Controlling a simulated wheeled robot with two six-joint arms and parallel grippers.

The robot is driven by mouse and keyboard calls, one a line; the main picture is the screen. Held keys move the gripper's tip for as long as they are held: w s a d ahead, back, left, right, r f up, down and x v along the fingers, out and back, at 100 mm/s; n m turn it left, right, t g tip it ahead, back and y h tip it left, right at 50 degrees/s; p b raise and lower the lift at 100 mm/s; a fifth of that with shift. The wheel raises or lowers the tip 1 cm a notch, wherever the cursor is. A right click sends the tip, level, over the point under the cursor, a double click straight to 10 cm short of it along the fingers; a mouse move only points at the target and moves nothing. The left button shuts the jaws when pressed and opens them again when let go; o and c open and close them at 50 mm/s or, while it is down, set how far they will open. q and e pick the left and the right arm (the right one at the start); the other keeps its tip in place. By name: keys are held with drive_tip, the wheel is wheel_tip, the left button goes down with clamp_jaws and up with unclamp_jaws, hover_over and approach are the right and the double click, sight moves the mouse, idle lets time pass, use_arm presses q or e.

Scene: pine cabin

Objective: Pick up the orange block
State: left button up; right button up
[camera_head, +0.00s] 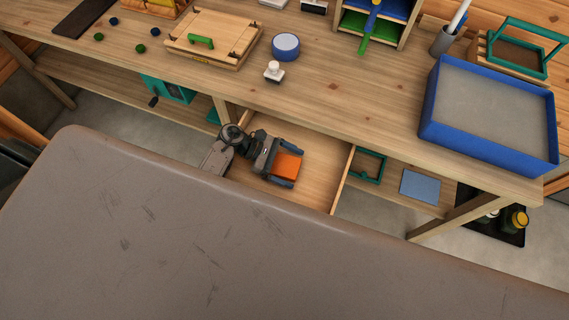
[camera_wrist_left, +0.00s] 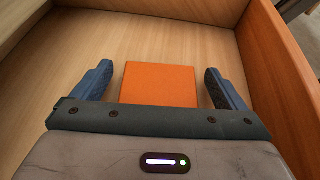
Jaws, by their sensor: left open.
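The orange block (camera_head: 286,165) lies in an open wooden drawer (camera_head: 318,180) under the workbench. It also shows in the left wrist view (camera_wrist_left: 158,84), flat on the drawer floor. My left gripper (camera_head: 288,168) is open and reaches into the drawer. In the left wrist view my gripper (camera_wrist_left: 158,86) has one blue finger on each side of the block, with a gap on both sides. The fingers do not appear to touch the block. My right gripper is not in view.
Drawer walls (camera_wrist_left: 281,70) stand close on the right of the gripper. The workbench top (camera_head: 350,95) overhangs behind, bearing a blue tray (camera_head: 430,120), a wooden board (camera_head: 235,45) and a round blue-rimmed container (camera_head: 286,45). My grey body covers the foreground.

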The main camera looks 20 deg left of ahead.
use_arm(q)
drive_tip(key=shift+c, duration=0.4)
drive_tip(key=c, duration=1)
drive_tip(key=shift+c, duration=0.2)
drive_tip(key=shift+r, duration=0.1)
